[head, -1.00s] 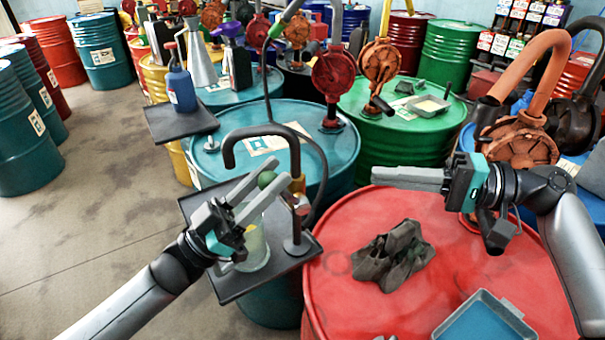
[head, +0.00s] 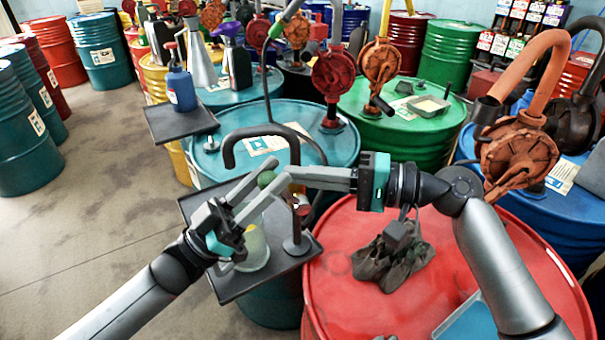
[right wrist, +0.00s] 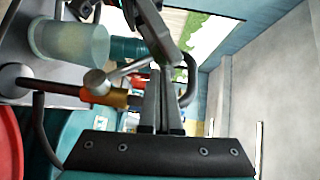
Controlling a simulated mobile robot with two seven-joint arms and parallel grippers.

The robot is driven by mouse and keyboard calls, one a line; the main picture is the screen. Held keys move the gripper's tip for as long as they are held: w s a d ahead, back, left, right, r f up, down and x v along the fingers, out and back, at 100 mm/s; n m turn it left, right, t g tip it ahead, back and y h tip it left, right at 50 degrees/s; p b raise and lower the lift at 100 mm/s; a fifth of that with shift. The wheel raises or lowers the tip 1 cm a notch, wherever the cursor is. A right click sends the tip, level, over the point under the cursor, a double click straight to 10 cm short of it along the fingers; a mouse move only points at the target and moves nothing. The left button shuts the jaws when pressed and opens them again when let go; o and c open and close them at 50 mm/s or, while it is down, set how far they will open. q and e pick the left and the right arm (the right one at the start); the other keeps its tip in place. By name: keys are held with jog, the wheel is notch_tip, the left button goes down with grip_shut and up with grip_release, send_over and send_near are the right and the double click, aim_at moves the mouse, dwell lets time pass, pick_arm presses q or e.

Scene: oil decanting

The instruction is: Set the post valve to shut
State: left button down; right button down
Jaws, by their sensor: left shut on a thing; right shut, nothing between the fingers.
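The post valve (right wrist: 115,97) shows in the right wrist view as an orange-brass body on a thin post. In the head view my right fingers mostly cover it.
The beaker and post are over a black tray (head: 235,292). A red drum (head: 345,300) with a crumpled dark cloth (head: 385,262) is at right, under my right arm. Teal (head: 340,150) and green (head: 450,125) drums with hand pumps stand behind. Open floor lies left.

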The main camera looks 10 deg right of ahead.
jog(key=shift+s+a, duration=0.1)
jog(key=shift+a, duration=0.15)
